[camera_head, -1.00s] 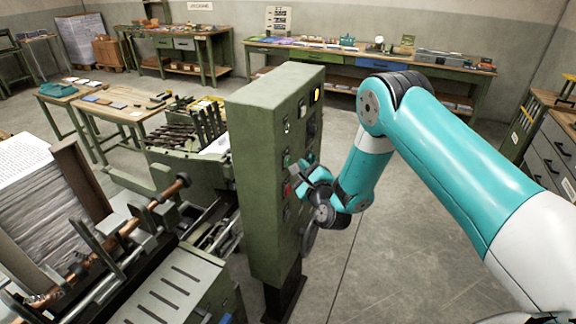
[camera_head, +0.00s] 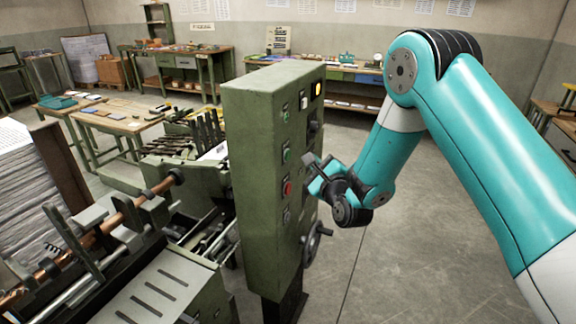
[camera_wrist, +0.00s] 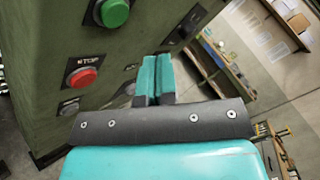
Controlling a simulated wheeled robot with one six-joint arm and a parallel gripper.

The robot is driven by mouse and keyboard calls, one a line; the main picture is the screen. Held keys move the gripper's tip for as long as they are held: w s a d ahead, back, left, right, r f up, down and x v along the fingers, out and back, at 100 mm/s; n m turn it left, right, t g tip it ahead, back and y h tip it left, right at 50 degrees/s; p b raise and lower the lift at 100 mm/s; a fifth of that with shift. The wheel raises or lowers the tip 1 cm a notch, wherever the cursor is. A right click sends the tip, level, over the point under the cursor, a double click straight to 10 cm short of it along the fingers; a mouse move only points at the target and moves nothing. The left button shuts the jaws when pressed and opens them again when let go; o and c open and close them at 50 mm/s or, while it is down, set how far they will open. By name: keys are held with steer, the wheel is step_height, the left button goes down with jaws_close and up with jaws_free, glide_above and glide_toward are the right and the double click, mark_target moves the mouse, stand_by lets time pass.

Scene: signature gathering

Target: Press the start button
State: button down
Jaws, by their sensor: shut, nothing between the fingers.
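The green control cabinet (camera_head: 262,180) stands in the middle of the head view, with its button panel facing right. A green button (camera_wrist: 112,12) sits at the top of the wrist view, above a red button (camera_wrist: 82,77) labelled STOP. In the head view the green button (camera_head: 287,155) and the red button (camera_head: 288,188) show on the panel's near side. My gripper (camera_wrist: 156,62) is shut and empty. Its fingertips are close to the panel, right of and between the two buttons in the wrist view. I cannot see any contact with a button.
A handwheel (camera_head: 314,243) sticks out low on the cabinet. A lit yellow lamp (camera_head: 318,89) is at the panel's top. A dark switch (camera_wrist: 187,27) lies right of the green button. A machine with rollers (camera_head: 110,235) stands left. The floor right of the cabinet is clear.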

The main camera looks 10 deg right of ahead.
steer(key=shift+s+d+f+b, duration=0.15)
steer(key=shift+d+f+b, duration=0.05)
steer(key=shift+b, duration=0.6)
steer(key=s+b, duration=0.1)
steer(key=b, duration=0.2)
steer(key=shift+d+r, duration=0.1)
steer(key=shift+d, duration=0.3)
